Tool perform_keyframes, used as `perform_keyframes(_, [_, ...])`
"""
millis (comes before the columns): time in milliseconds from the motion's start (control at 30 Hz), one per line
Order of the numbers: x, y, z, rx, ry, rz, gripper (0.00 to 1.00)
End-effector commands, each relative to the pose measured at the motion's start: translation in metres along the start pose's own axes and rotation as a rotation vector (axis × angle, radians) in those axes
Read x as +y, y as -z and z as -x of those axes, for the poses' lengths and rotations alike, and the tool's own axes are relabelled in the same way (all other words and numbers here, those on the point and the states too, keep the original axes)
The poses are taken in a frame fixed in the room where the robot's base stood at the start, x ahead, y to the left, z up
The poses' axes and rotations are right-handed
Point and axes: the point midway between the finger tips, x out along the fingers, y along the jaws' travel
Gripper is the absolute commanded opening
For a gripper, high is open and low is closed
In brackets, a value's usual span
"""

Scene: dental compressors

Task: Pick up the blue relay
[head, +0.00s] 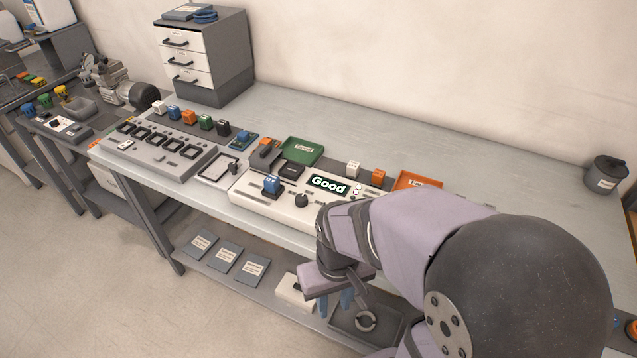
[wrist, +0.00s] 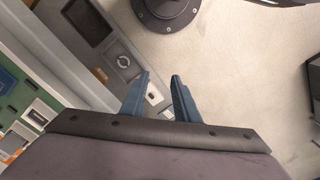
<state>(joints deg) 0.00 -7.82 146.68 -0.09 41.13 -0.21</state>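A blue relay (head: 271,185) stands upright on the white tester (head: 250,202), left of its lit display (head: 328,185) reading "Good". Another blue relay (head: 174,113) stands in the row of coloured relays behind the grey panel. A third small blue block (head: 243,136) sits on a blue-green pad to the right of that row. No blue relay is recognisable in the wrist view.
A green tray (head: 302,151) and an orange-red tray (head: 416,180) lie behind the tester. White (head: 353,169) and orange (head: 377,177) relays stand between them. A drawer cabinet (head: 208,58) is at the back left.

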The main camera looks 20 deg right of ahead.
Motion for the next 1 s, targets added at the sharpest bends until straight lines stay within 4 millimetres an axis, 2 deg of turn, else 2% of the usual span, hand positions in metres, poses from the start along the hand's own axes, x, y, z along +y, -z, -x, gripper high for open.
perform_keyframes(33, [0.0,0.0,0.0,0.0,0.0,0.0,0.41])
perform_keyframes(67, [0.0,0.0,0.0,0.0,0.0,0.0,0.45])
perform_keyframes(367, [0.0,0.001,0.0,0.0,-0.001,-0.001,0.45])
perform_keyframes(533, [-0.001,0.019,0.008,0.01,-0.012,-0.029,0.45])
perform_keyframes(667, [-0.004,0.052,0.023,0.031,-0.037,-0.091,0.45])
perform_keyframes(1000, [-0.03,0.181,0.087,0.161,-0.131,-0.395,0.45])
